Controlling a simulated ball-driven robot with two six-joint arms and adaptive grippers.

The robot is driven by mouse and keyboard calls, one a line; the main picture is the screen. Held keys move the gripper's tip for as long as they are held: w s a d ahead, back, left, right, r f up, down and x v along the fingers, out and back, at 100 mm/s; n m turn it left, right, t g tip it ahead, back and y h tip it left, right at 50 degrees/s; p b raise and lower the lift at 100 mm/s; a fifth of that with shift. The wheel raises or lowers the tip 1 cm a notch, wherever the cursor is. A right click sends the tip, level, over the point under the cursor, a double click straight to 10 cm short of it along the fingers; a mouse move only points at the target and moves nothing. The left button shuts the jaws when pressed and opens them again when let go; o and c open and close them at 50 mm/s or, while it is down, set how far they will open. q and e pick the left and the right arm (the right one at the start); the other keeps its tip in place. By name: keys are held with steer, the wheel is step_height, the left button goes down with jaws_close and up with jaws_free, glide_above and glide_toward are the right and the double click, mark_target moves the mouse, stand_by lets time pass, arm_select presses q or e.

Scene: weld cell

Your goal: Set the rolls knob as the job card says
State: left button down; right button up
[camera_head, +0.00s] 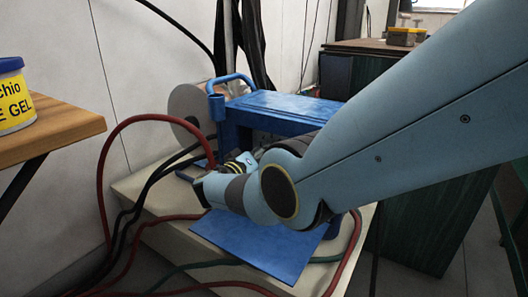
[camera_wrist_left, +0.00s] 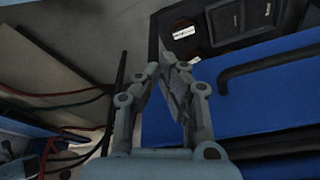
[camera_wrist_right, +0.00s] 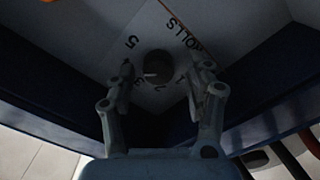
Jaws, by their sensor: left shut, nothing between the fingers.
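The dark round rolls knob (camera_wrist_right: 158,64) is in the right wrist view, on a pale panel (camera_wrist_right: 105,50) with the word "ROLLS" and printed digits, among them 5, 3, 2 and 1, around it. A faint pale mark shows at its lower left; I cannot read its setting for sure. My right gripper (camera_wrist_right: 166,70) is open, one finger on each side of the knob; contact cannot be told. In the head view my right arm reaches over the blue machine (camera_head: 285,103) and hides the knob. My left gripper (camera_wrist_left: 165,70) is shut and empty. No job card is recognizable.
A blue panel (camera_head: 265,245) lies low in front of the machine. Red hoses (camera_head: 101,190) and dark cables run beside it. A wooden table (camera_head: 55,128) with a yellow tub (camera_head: 14,100) stands at left. A dark green cabinet (camera_head: 430,225) stands at right.

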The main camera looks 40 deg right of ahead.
steer(key=v, duration=1.2)
steer(key=shift+s, duration=0.1)
